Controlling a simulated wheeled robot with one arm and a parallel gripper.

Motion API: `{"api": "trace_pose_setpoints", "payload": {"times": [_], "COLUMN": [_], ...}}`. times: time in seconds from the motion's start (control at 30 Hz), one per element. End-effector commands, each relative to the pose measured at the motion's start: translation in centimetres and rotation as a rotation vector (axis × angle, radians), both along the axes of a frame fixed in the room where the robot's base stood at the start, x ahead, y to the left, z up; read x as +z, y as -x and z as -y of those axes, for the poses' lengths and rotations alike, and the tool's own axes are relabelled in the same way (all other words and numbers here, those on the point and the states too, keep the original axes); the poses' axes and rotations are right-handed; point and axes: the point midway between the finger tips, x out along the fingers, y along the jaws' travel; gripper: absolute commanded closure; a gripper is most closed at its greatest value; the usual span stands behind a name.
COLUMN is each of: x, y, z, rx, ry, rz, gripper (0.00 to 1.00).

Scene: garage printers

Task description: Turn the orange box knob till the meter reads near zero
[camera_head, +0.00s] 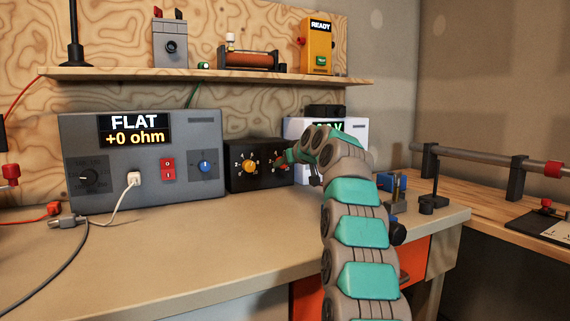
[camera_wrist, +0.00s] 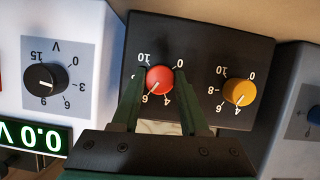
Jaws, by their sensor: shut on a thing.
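A black box (camera_head: 238,180) on the bench has an orange knob (camera_head: 249,166) and a red knob. In the wrist view its orange knob (camera_wrist: 239,91) has its pointer near 4 to 6. My gripper (camera_wrist: 157,84) is shut on the red knob (camera_wrist: 160,77), one finger on each side; its pointer is toward about 6. In the head view my gripper (camera_head: 287,158) largely hides the red knob. The grey meter box (camera_head: 215,134) has a display (camera_head: 134,130) reading "FLAT +0 ohm".
A white box (camera_wrist: 88,30) beside the black one has a black knob (camera_wrist: 45,79) and a green display reading 0.0 V. A shelf (camera_head: 110,74) above holds an orange box (camera_head: 317,58) marked READY. A white plug and cable hang at the grey box. The bench front (camera_head: 200,240) is clear.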

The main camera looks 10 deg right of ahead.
Motion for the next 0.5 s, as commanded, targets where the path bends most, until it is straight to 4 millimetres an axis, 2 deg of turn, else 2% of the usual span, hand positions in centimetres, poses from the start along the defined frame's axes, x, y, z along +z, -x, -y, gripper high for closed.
{"api": "trace_pose_setpoints", "payload": {"times": [0.33,0.37,0.5], "x": [0.15,0.17,0.11], "y": [0.00,0.00,-0.01], "z": [-0.10,-0.10,-0.06], "rx": [0.001,0.001,0.001], "ry": [-0.002,-0.002,-0.002], "rz": [0.002,0.003,0.002], "gripper": [1.00,0.54,0.38]}}
